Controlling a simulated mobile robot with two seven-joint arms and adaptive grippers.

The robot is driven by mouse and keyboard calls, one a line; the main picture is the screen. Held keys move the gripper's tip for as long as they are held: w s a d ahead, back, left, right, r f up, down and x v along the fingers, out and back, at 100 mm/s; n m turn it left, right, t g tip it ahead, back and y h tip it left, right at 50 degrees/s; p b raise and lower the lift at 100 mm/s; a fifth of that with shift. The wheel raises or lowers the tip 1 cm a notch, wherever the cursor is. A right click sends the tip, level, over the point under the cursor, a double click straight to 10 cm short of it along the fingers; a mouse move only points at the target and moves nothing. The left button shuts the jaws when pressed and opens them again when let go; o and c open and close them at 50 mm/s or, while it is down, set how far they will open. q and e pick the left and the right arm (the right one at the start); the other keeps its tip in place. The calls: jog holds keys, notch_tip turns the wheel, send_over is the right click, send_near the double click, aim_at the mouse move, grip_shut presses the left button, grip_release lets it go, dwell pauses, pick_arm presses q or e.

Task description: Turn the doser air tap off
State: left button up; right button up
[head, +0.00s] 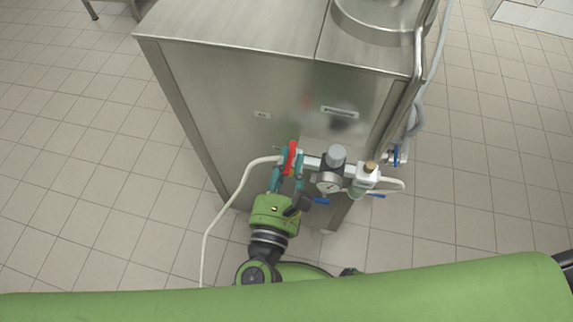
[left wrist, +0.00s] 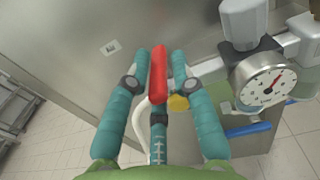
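The air tap's red lever (head: 290,157) sits on the pipe line at the steel cabinet's face, left of the pressure gauge. It appears crosswise to the pipe in the head view. My left gripper (head: 288,160) has its teal fingers around the lever. In the left wrist view the red lever (left wrist: 158,75) stands between the fingertips of the gripper (left wrist: 160,58). A small gap shows on the right side, and contact on the left cannot be told. The tap's body is partly hidden behind the fingers. My right gripper is not seen.
The gauge (head: 328,183) and regulator (head: 337,157) are close right of the fingers. A blue handle (head: 321,200) is below them, another (head: 395,155) farther right. A white hose (head: 228,205) hangs left. The steel cabinet (head: 240,90) stands behind; tiled floor lies left.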

pick_arm(q)
jog(key=v, duration=1.2)
